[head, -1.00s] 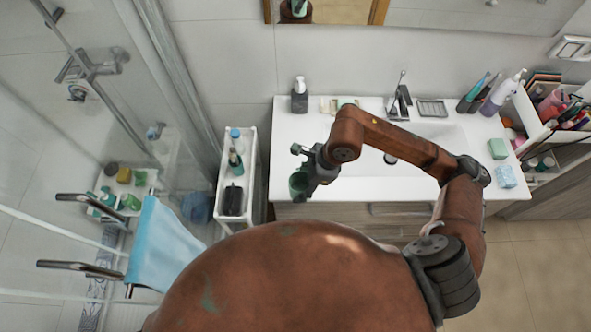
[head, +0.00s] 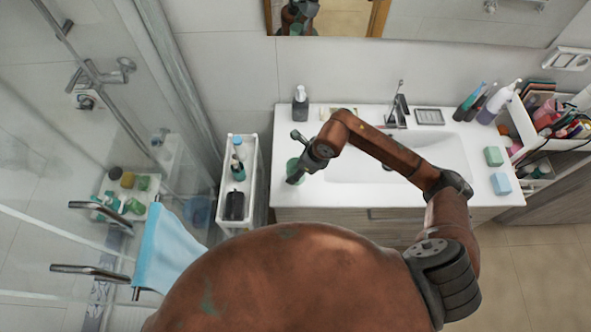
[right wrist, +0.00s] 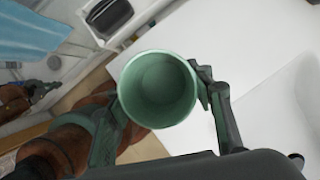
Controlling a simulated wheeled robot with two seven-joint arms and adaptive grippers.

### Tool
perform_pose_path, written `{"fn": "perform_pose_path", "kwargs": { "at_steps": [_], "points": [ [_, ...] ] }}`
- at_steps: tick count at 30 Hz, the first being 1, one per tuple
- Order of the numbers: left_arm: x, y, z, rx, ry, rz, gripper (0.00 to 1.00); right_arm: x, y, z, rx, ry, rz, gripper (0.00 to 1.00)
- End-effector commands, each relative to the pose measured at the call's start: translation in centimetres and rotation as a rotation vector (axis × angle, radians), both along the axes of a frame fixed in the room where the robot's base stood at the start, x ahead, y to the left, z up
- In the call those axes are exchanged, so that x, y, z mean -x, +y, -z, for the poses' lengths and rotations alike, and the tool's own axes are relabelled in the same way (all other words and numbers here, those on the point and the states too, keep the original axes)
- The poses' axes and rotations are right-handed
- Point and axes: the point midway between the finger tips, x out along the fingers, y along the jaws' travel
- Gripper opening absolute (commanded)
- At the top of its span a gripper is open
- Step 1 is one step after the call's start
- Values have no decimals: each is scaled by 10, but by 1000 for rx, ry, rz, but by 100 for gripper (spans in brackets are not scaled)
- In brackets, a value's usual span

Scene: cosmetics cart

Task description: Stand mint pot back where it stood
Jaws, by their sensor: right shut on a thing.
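The mint pot (head: 292,165) is a small green cup, over the left end of the white counter (head: 290,192) in the head view. My right gripper (head: 299,172) is shut on it and hides part of it. In the right wrist view the mint pot (right wrist: 158,88) shows its round open mouth and empty inside, with the fingers of my right gripper (right wrist: 160,105) on either side. It looks upright. I cannot tell whether its base touches the counter.
A dark soap bottle (head: 300,103) stands behind the pot. A white trolley (head: 253,180) with bottles and a black item is left of the counter.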

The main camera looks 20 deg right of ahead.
Motion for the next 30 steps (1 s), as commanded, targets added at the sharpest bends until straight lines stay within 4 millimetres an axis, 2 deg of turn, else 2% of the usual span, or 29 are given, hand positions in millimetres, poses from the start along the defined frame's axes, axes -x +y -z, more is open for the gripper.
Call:
{"fn": "perform_pose_path", "kwargs": {
  "at_steps": [3, 6, 11, 18, 29, 30],
  "points": [
    [0, 0, -4, 0, -1, 0, 0, -14, -4, 16, -2, 1, 2, 18],
    [-1, 0, -5, 0, -1, 0, 0, -21, -5, 23, -3, -2, 1, 18],
    [-1, 0, -6, 0, -1, 0, 0, -26, -7, 31, -2, -1, 0, 18],
    [-2, 0, -19, 1, -4, 0, 0, -27, -7, 59, -3, 1, 1, 18],
    [-3, 0, -15, 1, -4, 0, 0, -28, -7, 67, -1, -3, -1, 18],
    [-3, 0, -16, 1, -4, 0, 0, -27, -7, 66, -1, -2, -1, 51]
  ]
}}
